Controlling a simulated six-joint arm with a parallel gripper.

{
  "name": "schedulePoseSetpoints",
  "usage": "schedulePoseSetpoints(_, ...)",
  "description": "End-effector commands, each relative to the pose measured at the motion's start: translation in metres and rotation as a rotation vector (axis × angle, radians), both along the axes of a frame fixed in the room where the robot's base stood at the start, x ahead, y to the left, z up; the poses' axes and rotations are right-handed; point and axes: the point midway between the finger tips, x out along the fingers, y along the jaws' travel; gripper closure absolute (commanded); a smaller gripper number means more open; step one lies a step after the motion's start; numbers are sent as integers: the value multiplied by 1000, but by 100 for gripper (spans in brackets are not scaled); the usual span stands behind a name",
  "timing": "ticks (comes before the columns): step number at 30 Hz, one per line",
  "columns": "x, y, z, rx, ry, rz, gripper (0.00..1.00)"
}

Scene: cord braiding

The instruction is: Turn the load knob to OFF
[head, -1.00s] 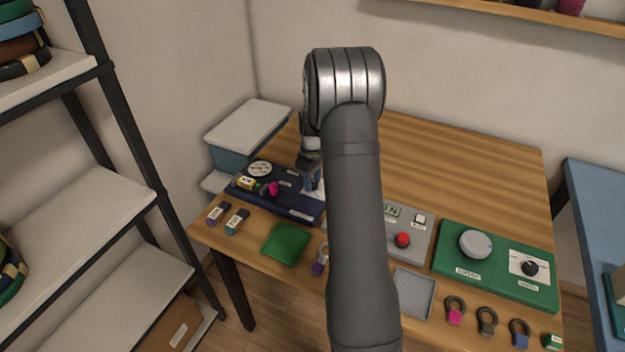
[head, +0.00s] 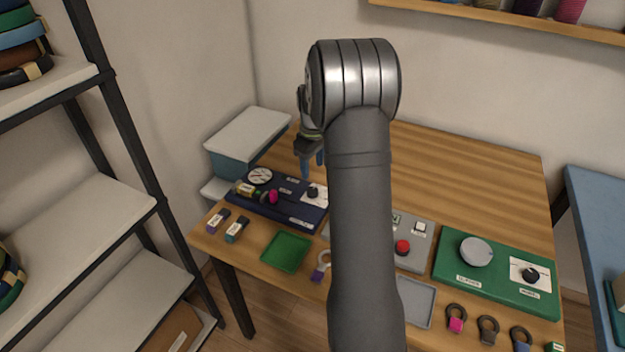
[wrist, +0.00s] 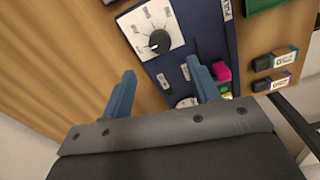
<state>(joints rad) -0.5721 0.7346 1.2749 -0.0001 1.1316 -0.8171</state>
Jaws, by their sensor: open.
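A black knob (head: 313,192) sits on a white dial plate on the dark blue panel (head: 272,208) at the table's left. In the wrist view the knob (wrist: 160,41) shows with its marked dial. The dial's lettering is too small to read, so I cannot tell which mark the knob points to. Another black knob (head: 530,274) is on the green panel (head: 450,262) at the right; its label is unreadable. My gripper (head: 312,165) is open and empty, above and behind the blue panel's knob, apart from it. Its two blue fingers (wrist: 163,84) show in the wrist view.
The blue panel also bears a round gauge (head: 260,176) and a pink part (head: 273,197). A grey panel with a red button (head: 403,247) stands mid-table. Green tray (head: 286,252), grey tray (head: 416,300) and several padlocks line the front. The table's back is clear.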

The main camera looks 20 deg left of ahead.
Motion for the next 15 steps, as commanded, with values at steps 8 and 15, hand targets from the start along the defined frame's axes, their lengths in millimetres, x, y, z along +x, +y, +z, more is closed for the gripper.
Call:
schedulePoseSetpoints(8, 0, 0, 62, 1, -3, 0, 44)
schedulePoseSetpoints(15, 0, 0, 83, 0, 0, 0, 44)
